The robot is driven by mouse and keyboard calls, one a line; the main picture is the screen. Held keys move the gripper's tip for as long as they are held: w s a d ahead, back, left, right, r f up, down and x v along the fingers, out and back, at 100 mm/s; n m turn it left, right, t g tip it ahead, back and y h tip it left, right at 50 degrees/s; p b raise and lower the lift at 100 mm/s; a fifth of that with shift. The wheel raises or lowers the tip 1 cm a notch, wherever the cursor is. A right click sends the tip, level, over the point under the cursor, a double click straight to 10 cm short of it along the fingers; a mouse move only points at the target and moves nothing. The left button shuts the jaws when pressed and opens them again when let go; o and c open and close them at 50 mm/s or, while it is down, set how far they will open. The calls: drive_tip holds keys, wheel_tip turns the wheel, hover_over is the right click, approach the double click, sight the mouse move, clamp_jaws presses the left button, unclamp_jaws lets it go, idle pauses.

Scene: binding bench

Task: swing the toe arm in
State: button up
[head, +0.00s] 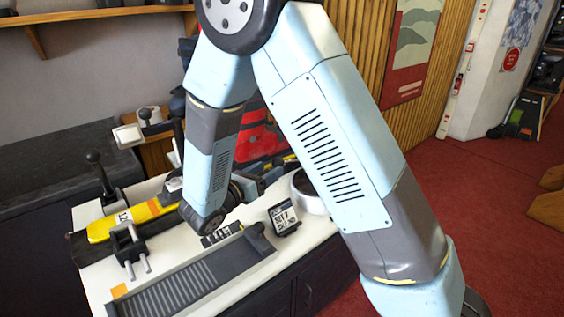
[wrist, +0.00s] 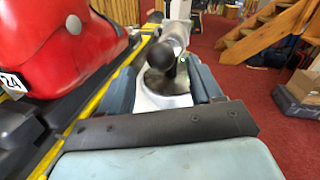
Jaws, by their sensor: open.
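In the wrist view a black ball knob (wrist: 160,56) stands over a pale round base, with a pale grey part rising behind it. I cannot tell for sure whether this is the toe arm's knob. My gripper (wrist: 158,76) is open, one finger on each side of the knob; contact is not clear. In the head view my gripper (head: 255,182) is low over the bench, mostly hidden behind my arm. A red boot (wrist: 60,35) with a number label is left of the gripper in the wrist view. A yellow ski (head: 115,222) lies on the bench.
The white bench top (head: 97,277) carries a grey ridged tray (head: 185,285), a black clamp (head: 128,245), a small black sign (head: 284,217) and a white round container (head: 308,193). A black-knobbed lever (head: 94,158) stands at the left. Red floor is open to the right.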

sight(282, 161)
drive_tip(key=x, duration=0.7)
drive_tip(key=shift+w+d, duration=0.1)
drive_tip(key=shift+c, duration=0.4)
clamp_jaws()
